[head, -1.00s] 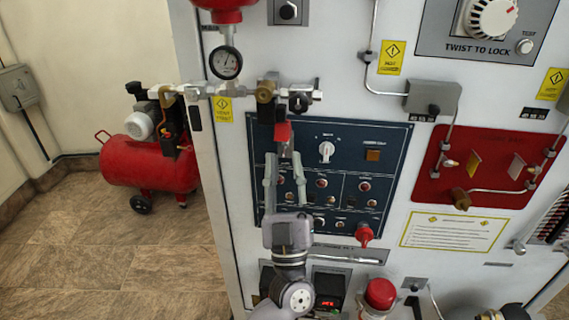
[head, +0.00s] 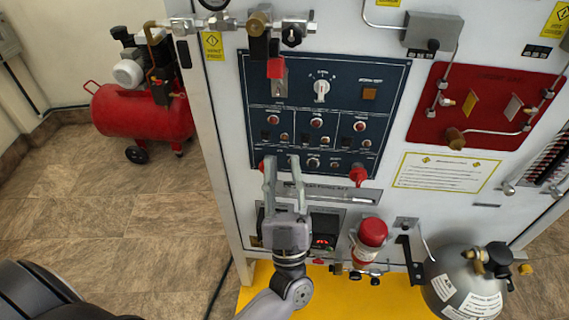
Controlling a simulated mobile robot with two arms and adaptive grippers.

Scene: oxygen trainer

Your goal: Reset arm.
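A red knob partly shows behind the left finger. A second red knob (head: 357,175) is at the panel's lower right. A red-tipped part (head: 275,68) hangs over the panel's upper left, well above the fingers. My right gripper is not in view.
Below the panel are a small unit with a red display (head: 324,241) and a red-capped part (head: 372,232). A grey cylinder (head: 465,285) stands at the lower right. A red compressor (head: 145,112) stands at the left, with open tiled floor before it.

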